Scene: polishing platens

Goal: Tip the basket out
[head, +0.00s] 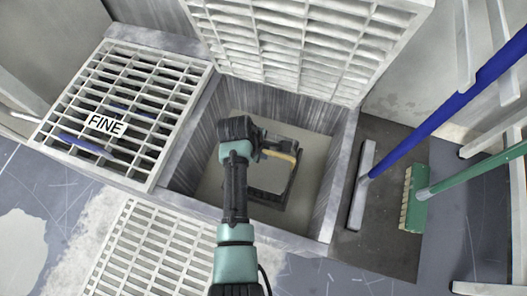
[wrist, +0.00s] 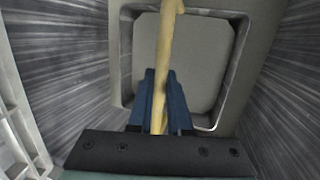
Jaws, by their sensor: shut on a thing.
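The basket (head: 268,197) is a square, dark-rimmed frame with a yellow handle (head: 285,153), low in the open pit (head: 334,215). My gripper (head: 278,150) reaches down into the pit from the front. In the wrist view, my gripper's blue fingers (wrist: 161,78) are shut on the yellow handle (wrist: 167,35), which runs between them. The basket's rim (wrist: 239,45) surrounds a flat grey area there, and I cannot tell whether it is floor or contents. The basket looks level. Its near part is hidden by my gripper.
A raised grate (head: 300,45) stands behind the pit. A grate marked FINE (head: 150,105) lies left of it, and another grate (head: 150,250) lies in front. A blue-handled squeegee (head: 361,185) and a green-handled broom (head: 412,195) are at the right. The pit walls are close around my arm.

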